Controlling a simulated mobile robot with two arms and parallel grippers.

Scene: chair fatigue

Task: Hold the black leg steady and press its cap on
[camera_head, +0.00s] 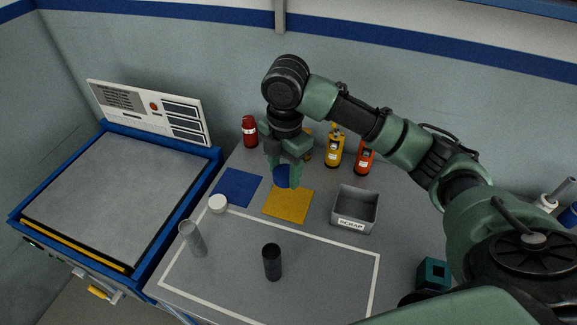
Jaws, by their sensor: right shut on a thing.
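The black leg (272,264) stands upright inside the white outlined area on the table, with its dark top end facing up. My right gripper (284,176) points down above the yellow mat (290,207), behind the leg and apart from it. It is shut on a blue round piece (281,171), partly hidden by the fingers; I cannot tell whether this is the leg's cap. A white cap (217,202) lies at the blue mat's near edge. My left gripper is not in view.
A grey scrap bin (368,213) stands right of the yellow mat. A red bottle (250,131), a yellow bottle (334,150) and an orange bottle (364,158) stand at the back. The blue mat (240,184) is bare. The outlined area right of the black leg is clear.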

